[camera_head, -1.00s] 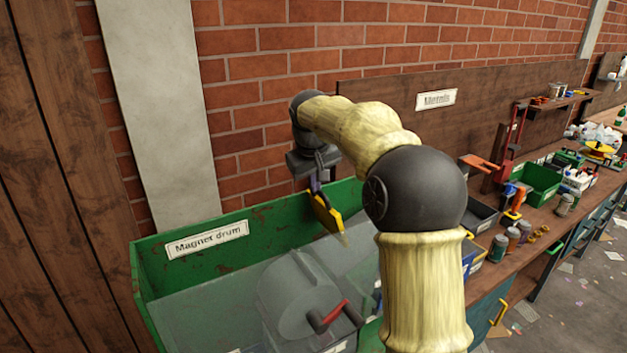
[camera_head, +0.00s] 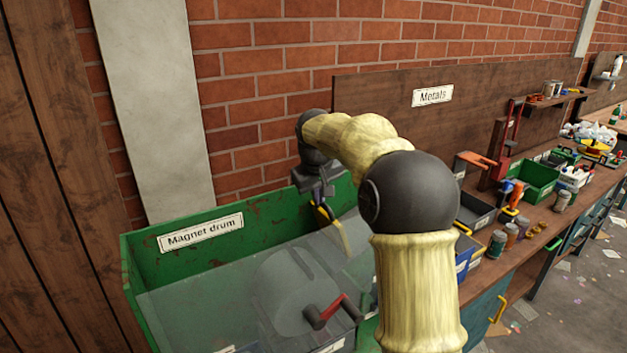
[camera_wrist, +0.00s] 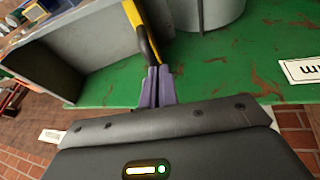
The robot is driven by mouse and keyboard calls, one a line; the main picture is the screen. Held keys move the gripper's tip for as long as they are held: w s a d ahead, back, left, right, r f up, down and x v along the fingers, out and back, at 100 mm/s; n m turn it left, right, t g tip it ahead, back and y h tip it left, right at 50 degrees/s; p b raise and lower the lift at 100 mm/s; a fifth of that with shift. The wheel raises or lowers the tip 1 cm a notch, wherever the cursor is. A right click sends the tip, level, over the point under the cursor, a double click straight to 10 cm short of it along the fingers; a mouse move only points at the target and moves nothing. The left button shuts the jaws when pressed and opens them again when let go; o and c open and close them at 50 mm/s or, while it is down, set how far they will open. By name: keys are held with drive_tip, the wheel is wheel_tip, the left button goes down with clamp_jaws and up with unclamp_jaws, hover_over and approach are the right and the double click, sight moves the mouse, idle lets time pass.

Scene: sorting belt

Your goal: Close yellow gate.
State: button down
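The yellow gate (camera_head: 342,238) is at the green magnet drum bin, near its back wall, and looks narrow, nearly edge-on, in the head view. In the wrist view the yellow gate (camera_wrist: 133,14) runs up from my fingers, with a dark edge. My gripper (camera_head: 320,204) points down over the bin; its purple fingers, also in the wrist view (camera_wrist: 157,72), are close together with the gate's dark edge between them. My arm hides the right end of the bin in the head view.
The green bin (camera_head: 150,262) bears a "Magnet drum" sign (camera_head: 200,233) and has a clear cover with a red-handled crank (camera_head: 330,310) in front. A "Metals" sign (camera_head: 432,96) hangs on the backboard. The workbench at right holds a green crate (camera_head: 537,178) and several cans.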

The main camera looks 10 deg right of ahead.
drive_tip(key=a+v, duration=0.1)
drive_tip(key=v, duration=1.2)
drive_tip(key=shift+w+a+r+p, duration=0.2)
drive_tip(key=shift+a+r+p, duration=0.1)
drive_tip(key=shift+p, duration=0.05)
